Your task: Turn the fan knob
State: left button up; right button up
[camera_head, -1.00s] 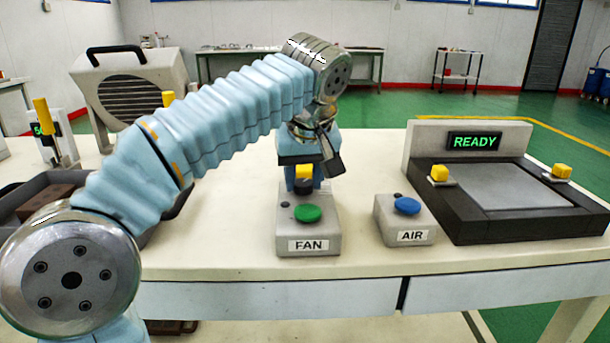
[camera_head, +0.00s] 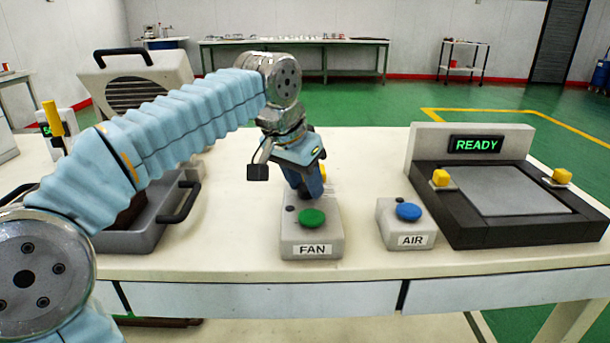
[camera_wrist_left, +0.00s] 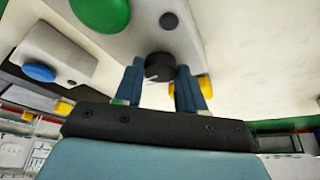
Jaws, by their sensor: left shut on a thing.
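The fan box (camera_head: 312,230) is a pale grey block labelled FAN with a green button (camera_head: 312,217), standing on the table. In the left wrist view, a dark round knob (camera_wrist_left: 160,66) with a small light mark is on the box. My left gripper (camera_head: 309,190) is at the back of the box, its wrist tilted. In the left wrist view, its two blue fingers (camera_wrist_left: 157,82) are on either side of the knob, shut on it. A yellow piece (camera_wrist_left: 205,86) shows behind one finger; I cannot tell whether it belongs to the knob. In the head view the fingers hide the knob.
The air box (camera_head: 406,228) with a blue button stands close to the right. Further right is the black press station (camera_head: 470,227) with a READY display. A grey tray (camera_head: 130,241) with a handle is at the left. Bare tabletop lies between tray and fan box.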

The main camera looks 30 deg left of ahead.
pick_arm(q)
jog(key=shift+m+h, duration=0.3)
jog(key=shift+m, duration=0.3)
jog(key=o, duration=1.1)
jog(key=shift+c, duration=0.2)
jog(key=p+v, duration=0.1)
jog(key=v, duration=1.2)
jog(key=shift+r+p, duration=0.35)
jog(key=shift+s, duration=0.15)
